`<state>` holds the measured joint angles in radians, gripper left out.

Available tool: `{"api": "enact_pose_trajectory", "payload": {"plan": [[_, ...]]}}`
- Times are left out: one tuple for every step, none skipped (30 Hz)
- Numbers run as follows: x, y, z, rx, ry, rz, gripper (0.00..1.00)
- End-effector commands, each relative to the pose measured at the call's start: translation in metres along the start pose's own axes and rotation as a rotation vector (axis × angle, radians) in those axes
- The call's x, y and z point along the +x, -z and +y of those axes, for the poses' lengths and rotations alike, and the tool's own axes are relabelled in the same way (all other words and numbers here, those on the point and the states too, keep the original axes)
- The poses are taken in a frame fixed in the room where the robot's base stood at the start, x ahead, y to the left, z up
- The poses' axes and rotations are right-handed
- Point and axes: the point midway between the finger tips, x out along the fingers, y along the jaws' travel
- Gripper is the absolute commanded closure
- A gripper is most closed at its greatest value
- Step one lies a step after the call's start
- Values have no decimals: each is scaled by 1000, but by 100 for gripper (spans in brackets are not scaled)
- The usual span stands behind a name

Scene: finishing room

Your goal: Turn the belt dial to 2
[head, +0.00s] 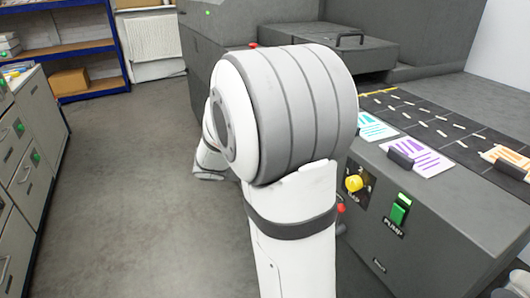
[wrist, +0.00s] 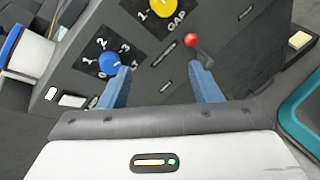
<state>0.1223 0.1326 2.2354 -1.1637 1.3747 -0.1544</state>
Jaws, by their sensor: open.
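A blue dial (wrist: 109,63) sits on a black plate marked 1, 2 and 3 in the wrist view. Its lettering is mostly hidden behind my left finger, and I cannot tell which number it points to. My gripper (wrist: 160,71) is open, its two blue fingers apart with nothing between them. The left finger's tip appears just right of and below the blue dial, overlapping its plate's edge. The blue dial is not around or between the fingers. In the head view my arm hides the gripper and the blue dial.
A yellow dial marked GAP (wrist: 160,7) is above; the head view shows a yellow knob (head: 354,183). A red-balled lever (wrist: 191,40) is near my right finger. A green PUMP switch (head: 399,210) and printed cards (head: 417,158) are right. Floor at left is clear.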

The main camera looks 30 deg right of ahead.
Motion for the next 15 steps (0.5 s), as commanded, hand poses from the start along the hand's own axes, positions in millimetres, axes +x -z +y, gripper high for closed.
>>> {"api": "enact_pose_trajectory", "payload": {"plan": [[19,22,6,-58,-62,-69,43],[24,28,14,-87,-103,-105,43],[30,36,24,-121,-153,-148,43],[34,41,30,-145,-185,-177,43],[37,45,36,-164,-215,-201,43],[40,51,43,-186,-250,-230,43],[42,54,47,-200,-272,-247,43],[42,57,51,-210,-290,-262,43],[44,60,55,-222,-310,-276,43],[45,61,57,-228,-319,-284,43],[46,62,59,-232,-328,-290,43],[48,61,62,-235,-334,-295,43],[51,61,63,-236,-336,-298,43],[53,60,65,-237,-338,-299,43],[58,58,67,-237,-338,-299,43]]}}
